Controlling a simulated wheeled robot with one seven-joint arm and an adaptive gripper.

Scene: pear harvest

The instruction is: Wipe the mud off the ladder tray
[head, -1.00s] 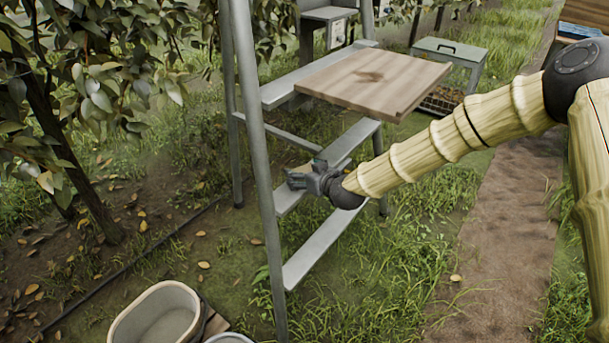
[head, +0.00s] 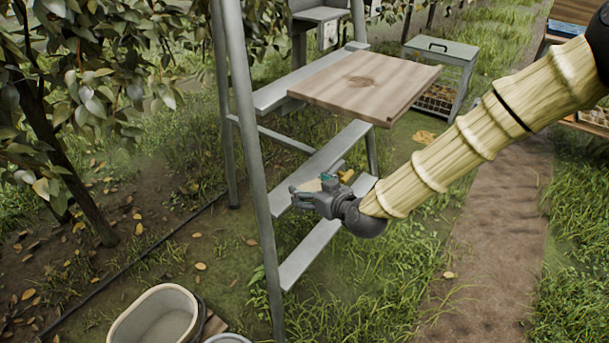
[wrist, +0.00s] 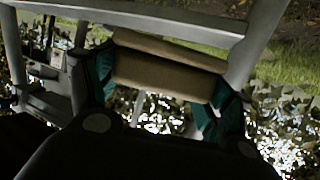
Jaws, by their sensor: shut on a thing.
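The ladder tray (head: 405,98) is a flat wooden board on the grey ladder, with a brown mud patch (head: 362,81) near its middle. My gripper (head: 306,194) is beside the ladder steps, below and left of the tray and apart from it. In the wrist view my gripper (wrist: 158,92) has its teal fingertips shut on a tan, sponge-like block (wrist: 165,72). The block is small and partly hidden by the fingers in the head view. The tray's muddy top cannot be made out in the wrist view.
The ladder's grey leg (head: 250,150) and steps (head: 310,252) stand close around my gripper. A pale tub (head: 121,326) is at the bottom left. Grass and a dirt path (head: 490,240) are open to the right.

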